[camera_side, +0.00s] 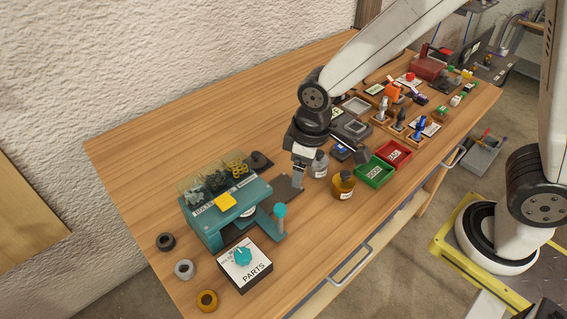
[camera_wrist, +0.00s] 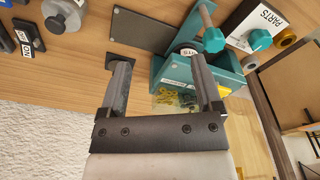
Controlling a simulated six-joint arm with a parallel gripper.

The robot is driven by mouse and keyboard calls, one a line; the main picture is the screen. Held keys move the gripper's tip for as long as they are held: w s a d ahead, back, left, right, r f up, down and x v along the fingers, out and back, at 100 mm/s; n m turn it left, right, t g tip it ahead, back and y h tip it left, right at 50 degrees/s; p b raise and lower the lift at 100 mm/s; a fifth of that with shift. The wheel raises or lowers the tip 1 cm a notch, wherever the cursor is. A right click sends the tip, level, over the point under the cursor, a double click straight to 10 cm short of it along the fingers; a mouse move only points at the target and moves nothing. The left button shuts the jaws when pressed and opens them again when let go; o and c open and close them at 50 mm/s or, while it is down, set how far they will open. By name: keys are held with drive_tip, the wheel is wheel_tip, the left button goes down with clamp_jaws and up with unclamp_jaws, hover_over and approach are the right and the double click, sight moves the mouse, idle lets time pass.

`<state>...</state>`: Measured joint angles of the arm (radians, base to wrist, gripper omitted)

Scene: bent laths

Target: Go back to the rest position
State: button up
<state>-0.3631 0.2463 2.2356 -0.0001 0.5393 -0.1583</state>
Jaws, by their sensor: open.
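My gripper (camera_side: 298,184) hangs from my arm over the middle of the wooden table (camera_side: 130,165), near a dark flat plate (camera_side: 283,190) and to the right of the teal machine (camera_side: 215,225). The dark plate (camera_wrist: 143,30) and the teal machine (camera_wrist: 215,75) lie beyond the fingers there. The height of the fingertips above the table is hard to tell.
A grey jar (camera_side: 319,165) and an amber jar (camera_side: 342,186) stand just right of my gripper. Green (camera_side: 375,172) and red (camera_side: 394,154) bins sit further right, before several small items. A PARTS box (camera_side: 245,265) and three rings lie at front left. The table's back left is clear.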

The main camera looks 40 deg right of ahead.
drive_tip(key=s+d+m, duration=0.2)
drive_tip(key=d+m, duration=0.1)
drive_tip(key=d, duration=0.3)
drive_tip(key=s+d+m+t, duration=0.1)
drive_tip(key=s+d+m, duration=0.2)
drive_tip(key=d, duration=0.4)
drive_tip(key=shift+s, duration=0.25)
